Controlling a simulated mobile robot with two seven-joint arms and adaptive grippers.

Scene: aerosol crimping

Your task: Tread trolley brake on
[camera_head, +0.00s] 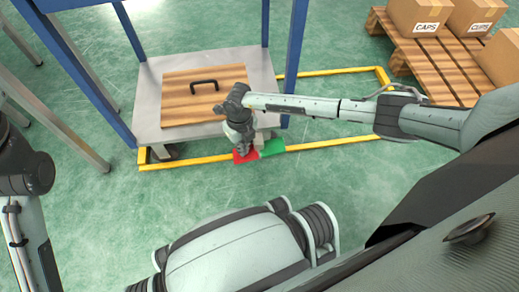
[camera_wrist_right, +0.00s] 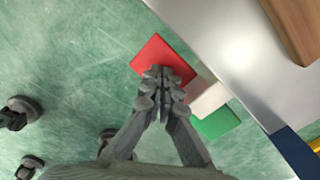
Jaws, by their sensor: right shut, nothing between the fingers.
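The trolley (camera_head: 200,60) is a grey metal cart with a wooden board and a black handle on top. At its near edge, close to the floor, are a red pedal (camera_head: 241,158) and a green pedal (camera_head: 272,148). My right gripper (camera_head: 243,151) is shut and empty, pointing down at the red pedal. In the right wrist view the closed fingertips (camera_wrist_right: 165,75) overlap the red pedal (camera_wrist_right: 152,52); I cannot tell whether they touch it. The green pedal (camera_wrist_right: 218,122) lies beside them, past a pale block (camera_wrist_right: 208,99). My left gripper is out of view.
Blue posts (camera_head: 292,50) of a frame rise around the trolley. A yellow floor outline (camera_head: 335,143) surrounds its place. A wooden pallet (camera_head: 425,62) with cardboard boxes (camera_head: 418,14) stands at the upper right. Green floor is clear on the near side.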

